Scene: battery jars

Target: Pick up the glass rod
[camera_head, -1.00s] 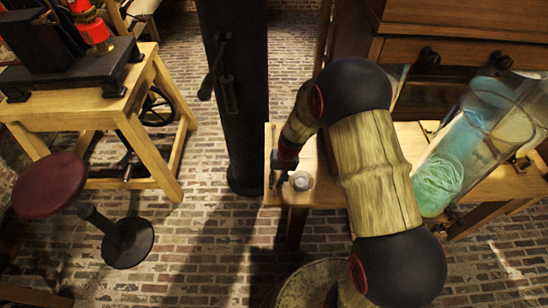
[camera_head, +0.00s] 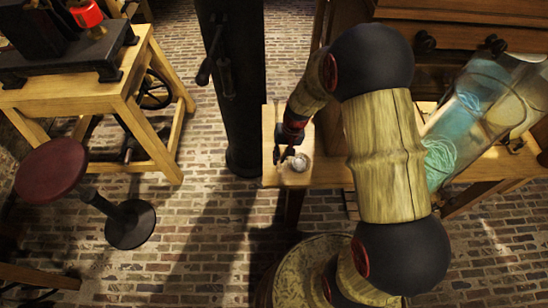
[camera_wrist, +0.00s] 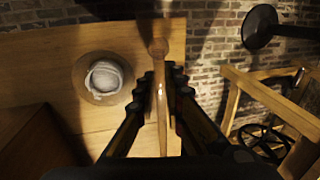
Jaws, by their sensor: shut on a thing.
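The glass rod (camera_wrist: 161,100) looks like a slim, see-through, brownish stick with a rounded knob at its far end. In the wrist view it runs lengthwise between the two dark ridged fingers of my gripper (camera_wrist: 162,92), which are shut on it. In the head view my gripper (camera_head: 285,157) is at the bench's left end, and the rod cannot be made out there.
A round dish with a pale lump (camera_wrist: 103,77) sits on the bench (camera_wrist: 35,60), left of the rod. A large glass jar (camera_head: 480,115) stands farther right. A red-topped stool (camera_head: 52,168) and another table (camera_head: 150,70) stand left.

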